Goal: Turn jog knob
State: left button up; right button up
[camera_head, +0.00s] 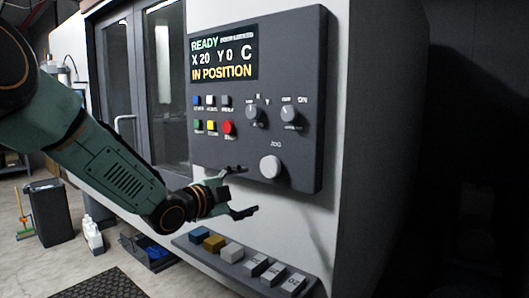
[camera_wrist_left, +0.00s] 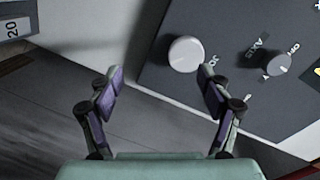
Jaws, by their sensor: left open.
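The jog knob (camera_head: 270,166) is a round pale knob at the lower right of the dark control panel (camera_head: 300,110), with a "JOG" label above it. In the left wrist view the jog knob (camera_wrist_left: 186,54) is ahead of the fingers, between them but toward the right one. My left gripper (camera_head: 243,190) is open and empty, below and left of the knob, apart from it. Its two spread fingers also show in the left wrist view (camera_wrist_left: 160,92). My right gripper is in neither view.
Two smaller dials (camera_head: 289,114) and several coloured buttons (camera_head: 229,127) sit above the knob. The screen (camera_head: 223,56) reads READY and IN POSITION. A ledge with several blocks (camera_head: 232,252) juts out below the panel. A bin (camera_head: 50,211) stands on the floor at left.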

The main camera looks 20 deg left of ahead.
aim_at(268, 167)
pick_arm(q)
jog(key=w+d+r+n+p, duration=0.1)
jog(key=w+n, duration=0.2)
jog(key=n, duration=0.2)
jog(key=w+d+r+n+t+p, duration=0.1)
jog(key=w+n+p, duration=0.1)
jog(key=n, duration=0.3)
jog(key=w+r+n+p, duration=0.1)
jog(key=w+n, duration=0.3)
jog(key=n, duration=0.2)
jog(key=shift+d+r+h, duration=0.15)
jog(key=shift+d+h, duration=0.15)
jog(key=shift+d, duration=0.1)
jog(key=shift+w+r, duration=0.1)
jog(key=shift+w, duration=0.25)
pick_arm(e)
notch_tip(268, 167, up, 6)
pick_arm(q)
jog(key=shift+d, duration=0.15)
jog(key=shift+c, duration=0.2)
jog(key=shift+w, duration=0.1)
jog(key=c, duration=1.1)
jog(key=shift+c, duration=0.2)
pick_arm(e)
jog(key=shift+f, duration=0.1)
